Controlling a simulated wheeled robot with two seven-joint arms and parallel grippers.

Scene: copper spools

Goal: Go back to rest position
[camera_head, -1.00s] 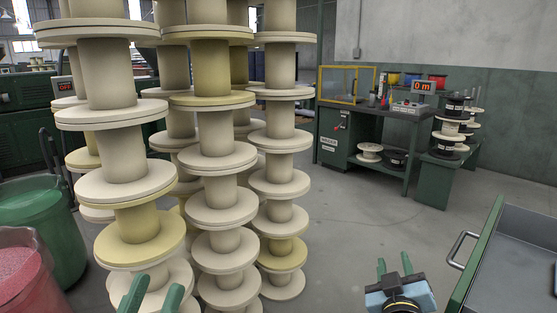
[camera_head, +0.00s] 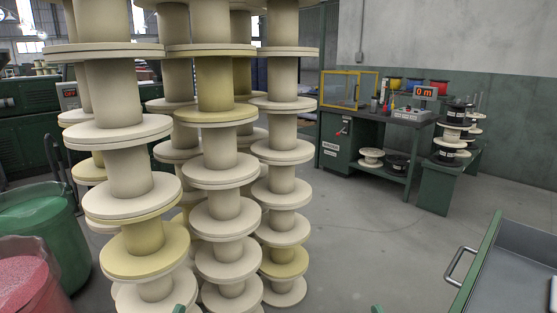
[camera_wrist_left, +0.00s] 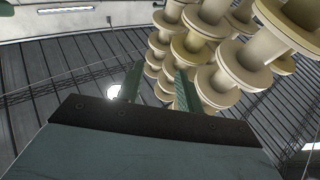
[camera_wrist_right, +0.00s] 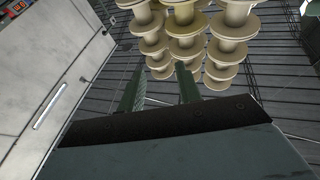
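My left gripper (camera_wrist_left: 155,90) shows in the left wrist view with its two green fingers apart and nothing between them. Only a green fingertip of it shows at the bottom edge of the head view. My right gripper (camera_wrist_right: 160,88) shows in the right wrist view, also with its fingers apart and empty. In the head view only a small green tip shows at the bottom edge. Tall stacks of cream and yellowish spools (camera_head: 225,215) stand in front of me. Both wrist views show these stacks beyond the fingers, apart from them.
A green bin (camera_head: 45,225) and a tub of pink granules (camera_head: 25,285) stand at the left. A grey drawer (camera_head: 525,250) with a handle is at the right. A workbench (camera_head: 375,125) with spools stands behind. The floor between stacks and drawer is clear.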

